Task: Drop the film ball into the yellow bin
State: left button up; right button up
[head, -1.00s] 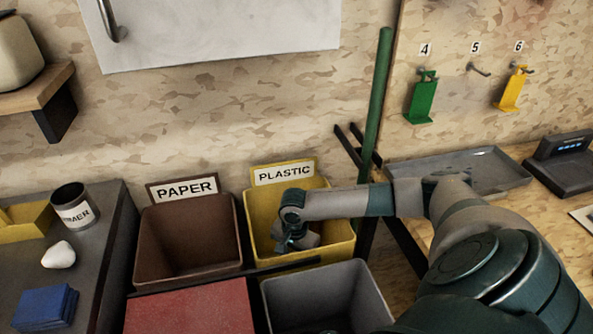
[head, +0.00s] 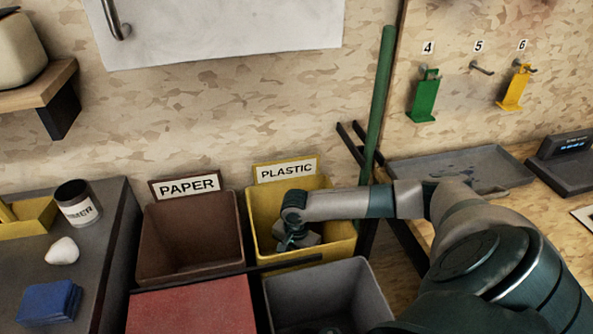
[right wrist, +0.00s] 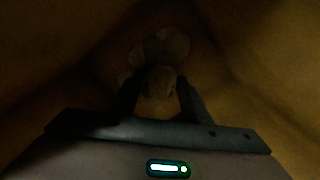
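The yellow bin (head: 337,239) stands against the back wall under a PLASTIC label. My right arm reaches in from the right, and my right gripper (head: 290,232) points down inside it. In the right wrist view, the gripper's two fingers (right wrist: 160,88) sit on either side of a dim, pale lump that looks like the film ball (right wrist: 159,83). The fingers appear shut on it, though the picture is dark. Other pale lumps (right wrist: 166,46) lie beyond it in the bin, whose yellow walls (right wrist: 250,65) surround the gripper. My left gripper is not in view.
A brown PAPER bin (head: 187,238) stands left of the yellow bin. A grey bin (head: 325,292) and a red lid (head: 190,306) are in front. A green pole (head: 378,105) rises to the right. A dark counter (head: 97,245) is at the left.

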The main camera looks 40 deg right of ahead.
jog(key=o, duration=0.4)
jog(key=shift+c, duration=0.2)
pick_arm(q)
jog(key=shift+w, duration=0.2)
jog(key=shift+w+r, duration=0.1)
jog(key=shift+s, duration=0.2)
pick_arm(e)
jog(key=shift+r, duration=0.15)
